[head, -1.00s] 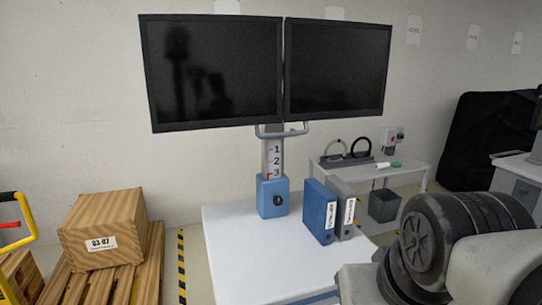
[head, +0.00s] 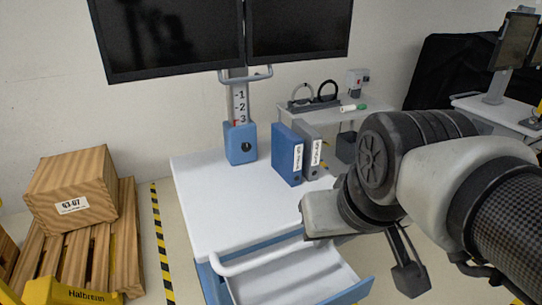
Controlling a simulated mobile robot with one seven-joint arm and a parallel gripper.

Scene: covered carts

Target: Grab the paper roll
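I cannot make out a paper roll for sure. A small white piece (head: 347,108) with a green end lies on the grey back table in the head view; it is too small to identify. My arm comes in from the right edge, with its dark round joint in front of the cart's right side. A pale grey block at its end hangs over the cart's right edge, and a dark piece hangs below the joint. The fingertips cannot be made out, and I see nothing held.
A white cart (head: 215,195) carries a blue binder (head: 287,153), a grey binder (head: 309,150) and two monitors on a column. Its drawer (head: 290,280) stands open; the visible part is empty. A wooden box (head: 70,182) sits on a pallet at left. The cart's left top is clear.

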